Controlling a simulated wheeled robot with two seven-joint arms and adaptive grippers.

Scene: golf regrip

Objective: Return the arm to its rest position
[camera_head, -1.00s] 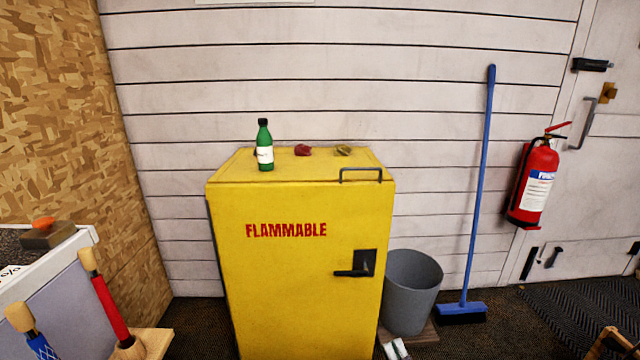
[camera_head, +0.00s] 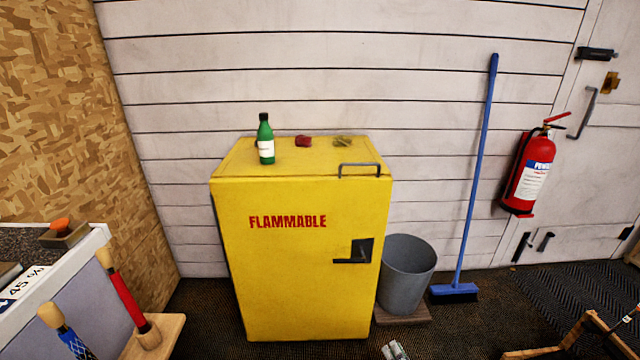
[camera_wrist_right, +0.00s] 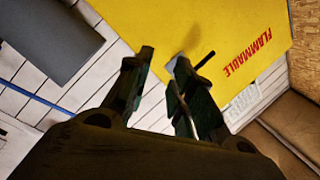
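The tips of my right gripper (camera_head: 395,350) show at the bottom edge of the head view, in front of the yellow cabinet's lower right. In the right wrist view the gripper (camera_wrist_right: 163,58) has its two dark fingers apart, with nothing between them. Behind the fingers that view shows the yellow cabinet and the white wall, well beyond the tips. The rest of my right arm is out of the head view. My left gripper is in neither view.
A yellow FLAMMABLE cabinet (camera_head: 300,265) carries a green bottle (camera_head: 265,140). A grey bin (camera_head: 405,275), blue broom (camera_head: 475,180) and red extinguisher (camera_head: 530,175) stand or hang to its right. A bench (camera_head: 85,250) and stand with a red club grip (camera_head: 125,300) are at left.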

